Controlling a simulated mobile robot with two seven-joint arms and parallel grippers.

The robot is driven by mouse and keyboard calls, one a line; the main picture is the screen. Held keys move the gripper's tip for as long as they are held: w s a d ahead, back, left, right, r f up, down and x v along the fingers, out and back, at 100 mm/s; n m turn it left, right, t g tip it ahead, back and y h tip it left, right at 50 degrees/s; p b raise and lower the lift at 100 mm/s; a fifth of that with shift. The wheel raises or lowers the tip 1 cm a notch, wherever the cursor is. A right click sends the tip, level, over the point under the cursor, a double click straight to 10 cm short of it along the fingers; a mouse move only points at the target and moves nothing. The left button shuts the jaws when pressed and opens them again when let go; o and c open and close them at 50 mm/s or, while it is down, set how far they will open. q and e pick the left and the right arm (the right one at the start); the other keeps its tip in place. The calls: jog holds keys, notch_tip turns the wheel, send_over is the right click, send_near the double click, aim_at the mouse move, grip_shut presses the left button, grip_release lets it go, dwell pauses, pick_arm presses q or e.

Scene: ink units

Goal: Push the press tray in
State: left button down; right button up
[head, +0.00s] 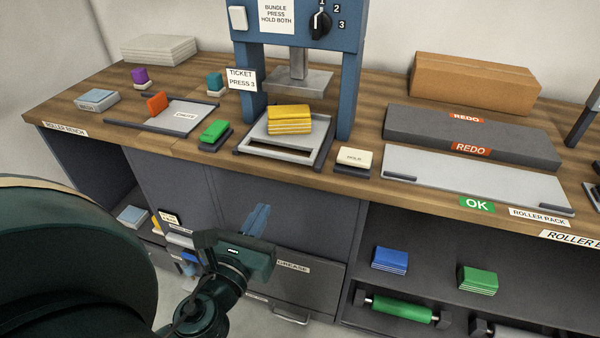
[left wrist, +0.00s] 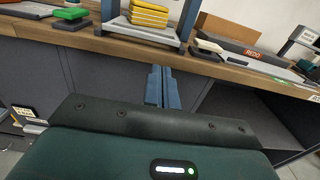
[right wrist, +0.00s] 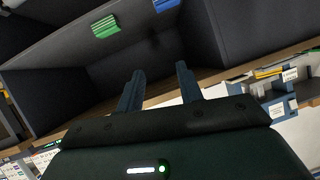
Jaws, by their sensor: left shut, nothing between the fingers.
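The press tray (head: 319,157) is pale with a dark front. It sits on the bench between the feet of the blue press (head: 297,28) and sticks out in front of them. A yellow bundle (head: 290,119) lies on it, below the raised press plate (head: 298,84). My left gripper (head: 262,210) is shut and empty, in front of the bench and below the tray, apart from it. The left wrist view shows its closed fingers (left wrist: 162,72) below the tray (left wrist: 130,29). My right gripper (right wrist: 158,70) is open and empty, facing the shelf; the head view does not show it.
A green block (head: 215,131) on a dark base stands left of the tray, a cream HOLD block (head: 354,158) right of it. The bench edge (head: 225,165) runs between my left gripper and the tray. Blue (head: 390,259) and green (head: 478,280) bundles lie on the shelf.

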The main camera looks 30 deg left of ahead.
pick_arm(q)
jog(key=p, duration=0.3)
send_near(289, 158)
jog(key=x, duration=0.5)
jog(key=shift+w, duration=0.15)
jog(key=shift+x, duration=0.8)
pick_arm(e)
jog(key=shift+a+r+g, duration=0.25)
jog(key=shift+r+g, duration=0.05)
jog(key=shift+r, duration=0.15)
